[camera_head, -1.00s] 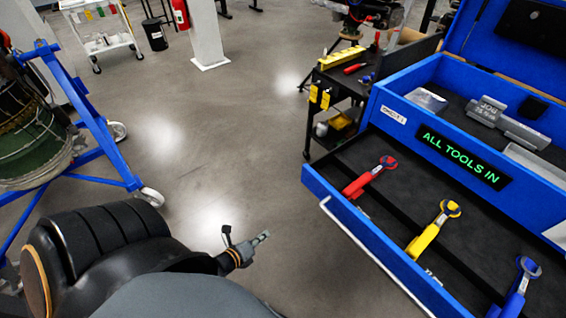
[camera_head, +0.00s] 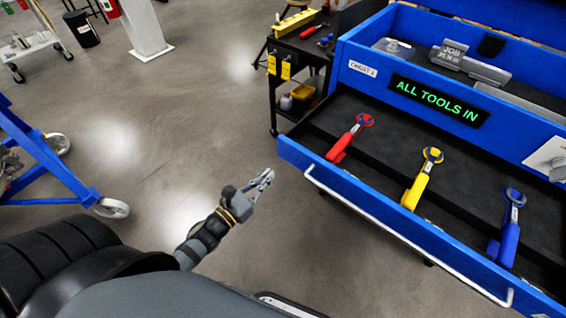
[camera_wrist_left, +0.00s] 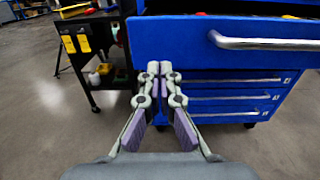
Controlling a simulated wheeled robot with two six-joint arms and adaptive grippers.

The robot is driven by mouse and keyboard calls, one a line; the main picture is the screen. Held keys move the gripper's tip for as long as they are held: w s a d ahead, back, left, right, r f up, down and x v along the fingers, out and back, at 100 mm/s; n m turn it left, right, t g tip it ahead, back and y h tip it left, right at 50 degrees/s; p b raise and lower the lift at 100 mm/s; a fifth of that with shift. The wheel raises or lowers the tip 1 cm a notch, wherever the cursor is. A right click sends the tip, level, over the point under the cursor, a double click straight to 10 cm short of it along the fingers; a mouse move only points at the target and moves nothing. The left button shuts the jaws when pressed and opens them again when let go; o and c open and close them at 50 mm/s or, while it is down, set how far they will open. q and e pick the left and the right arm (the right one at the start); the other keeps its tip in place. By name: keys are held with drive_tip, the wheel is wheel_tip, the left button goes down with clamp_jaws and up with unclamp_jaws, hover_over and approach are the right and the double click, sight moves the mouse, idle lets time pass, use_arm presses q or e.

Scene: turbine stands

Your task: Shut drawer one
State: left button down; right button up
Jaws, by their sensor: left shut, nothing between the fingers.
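Drawer one (camera_head: 298,156) of the blue tool chest is pulled open, with a silver bar handle (camera_head: 400,237) along its front. In the left wrist view, its blue front (camera_wrist_left: 172,36) and handle (camera_wrist_left: 265,42) are at the top. A red wrench (camera_head: 343,144), a yellow wrench (camera_head: 417,187) and a blue wrench (camera_head: 509,237) lie inside. My left gripper (camera_head: 267,176) is shut and empty, left of the drawer's left front corner and apart from the handle in the head view. Its fingertips (camera_wrist_left: 160,68) meet in the wrist view. My right gripper is not in view.
A lit "ALL TOOLS IN" sign (camera_head: 438,100) is on the chest. Closed lower drawers (camera_wrist_left: 215,96) sit below drawer one. A black cart (camera_head: 300,62) stands to the chest's left. A blue wheeled stand (camera_head: 45,155) is at far left. The grey floor between is clear.

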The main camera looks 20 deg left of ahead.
sight(290, 154)
use_arm(q)
drive_tip(key=p+x, duration=0.1)
drive_tip(key=x, duration=0.1)
drive_tip(key=p+x, duration=0.1)
drive_tip(key=x, duration=0.1)
drive_tip(key=p+x, duration=0.2)
drive_tip(key=shift+w+d+r, duration=0.1)
drive_tip(key=shift+w+r, duration=0.2)
drive_tip(key=shift+w, duration=0.1)
drive_tip(key=shift+w+d+f, duration=0.1)
drive_tip(key=shift+w+d, duration=0.05)
drive_tip(key=shift+w, duration=0.25)
drive_tip(key=shift+w, duration=0.15)
